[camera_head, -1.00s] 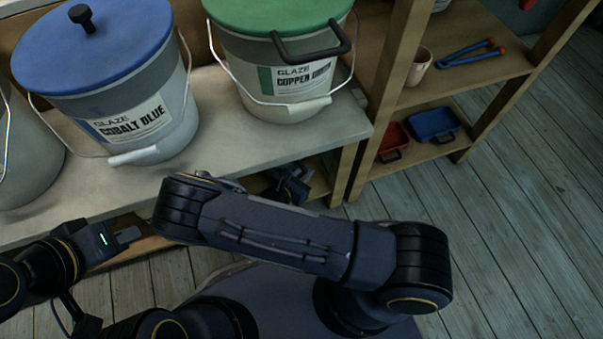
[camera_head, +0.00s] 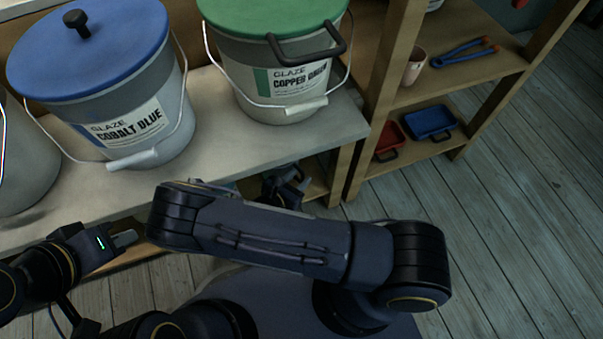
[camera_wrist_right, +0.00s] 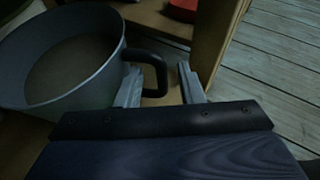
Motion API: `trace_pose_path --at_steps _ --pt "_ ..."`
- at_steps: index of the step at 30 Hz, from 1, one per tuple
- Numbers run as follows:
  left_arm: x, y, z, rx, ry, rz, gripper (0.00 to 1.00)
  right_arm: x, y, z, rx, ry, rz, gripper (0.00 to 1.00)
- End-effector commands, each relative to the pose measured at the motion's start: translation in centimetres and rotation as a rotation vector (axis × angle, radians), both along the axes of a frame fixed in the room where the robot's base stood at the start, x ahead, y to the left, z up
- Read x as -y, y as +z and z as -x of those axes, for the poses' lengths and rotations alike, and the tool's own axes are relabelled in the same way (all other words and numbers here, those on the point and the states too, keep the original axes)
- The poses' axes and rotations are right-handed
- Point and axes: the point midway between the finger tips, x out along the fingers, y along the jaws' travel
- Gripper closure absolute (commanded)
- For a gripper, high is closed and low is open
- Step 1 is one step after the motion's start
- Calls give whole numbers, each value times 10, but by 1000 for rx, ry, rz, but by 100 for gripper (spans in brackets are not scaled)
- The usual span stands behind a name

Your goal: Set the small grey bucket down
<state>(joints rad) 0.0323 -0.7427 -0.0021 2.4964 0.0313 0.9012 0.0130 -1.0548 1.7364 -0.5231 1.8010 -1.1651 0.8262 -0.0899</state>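The small grey bucket (camera_wrist_right: 75,85) is in the right wrist view at the left, upright on a wooden surface, with its rim cut by the picture edge. Its dark loop handle (camera_wrist_right: 158,74) points toward my right gripper (camera_wrist_right: 163,82). The two fingers are apart, one on each side of the handle's outer part, with a gap visible. In the head view my right gripper (camera_head: 292,186) is below the bench edge, and the bucket is mostly hidden there. My left gripper (camera_head: 125,240) is in front of the bench at lower left, seen edge-on, so its opening is unclear.
Large cobalt blue (camera_head: 110,110) and copper green (camera_head: 280,80) glaze buckets stand on the bench (camera_head: 215,150). A shelf unit at right holds a pink cup (camera_head: 414,66), blue-handled tongs (camera_head: 465,57), a red tray (camera_head: 388,141) and a blue tray (camera_head: 430,123). Floor at right is clear.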

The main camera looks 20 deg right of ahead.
Motion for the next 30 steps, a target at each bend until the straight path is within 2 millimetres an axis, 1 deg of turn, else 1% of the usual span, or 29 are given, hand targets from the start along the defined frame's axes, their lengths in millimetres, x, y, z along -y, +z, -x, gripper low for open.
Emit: trace_pose_path --at_steps 1,3,9,13,18,30 --pt "0 10 0 0 0 0 100 -9 9 5 -1 4 -3 66" --pt "0 17 0 0 0 0 100 -21 16 14 -1 4 -3 66" --pt "0 31 0 0 0 0 100 -52 30 36 0 3 -2 66" --pt "0 36 0 0 0 0 100 -66 36 46 -1 2 -2 66" --pt "0 38 0 0 0 0 100 -73 38 52 -1 0 -1 66" --pt "0 38 0 0 0 0 100 -73 38 53 0 -1 0 66"
